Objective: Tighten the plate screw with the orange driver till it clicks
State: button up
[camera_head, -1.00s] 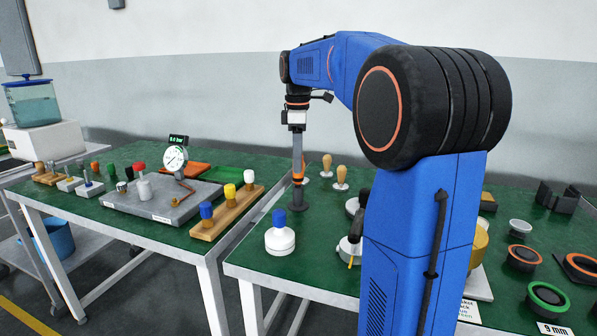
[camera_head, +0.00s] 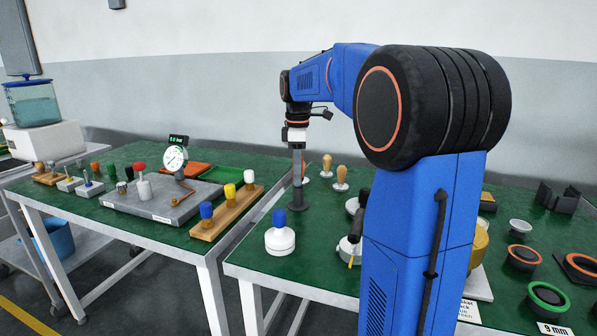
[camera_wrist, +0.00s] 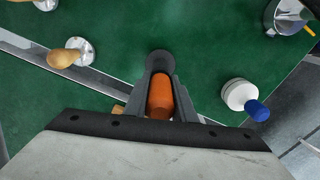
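The orange driver (camera_wrist: 160,97) stands upright in a dark round holder (camera_head: 296,201) near the left edge of the right green table. My gripper (camera_head: 297,180) points straight down over it, with its two grey fingers on either side of the orange handle. In the wrist view my gripper (camera_wrist: 161,85) has the handle between the fingers, but whether they press on it is not clear. In the head view the fingers hide the handle. I cannot make out the plate screw in either view.
A white round piece with a blue knob (camera_head: 280,239) stands close in front of the holder. Two wooden-knobbed pieces (camera_head: 341,178) stand behind it. The left table (camera_head: 120,222) holds a grey plate with a gauge (camera_head: 176,158) and a wooden rack (camera_head: 228,214). A gap separates the tables.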

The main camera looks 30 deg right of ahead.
grip_shut()
jog(key=shift+r, duration=1.15)
dwell(0.9)
jog(key=shift+r, duration=3.3)
jog(key=shift+r, duration=0.15)
jog(key=shift+r, duration=1.4)
jog(key=shift+o, duration=0.5)
grip_release()
grip_shut()
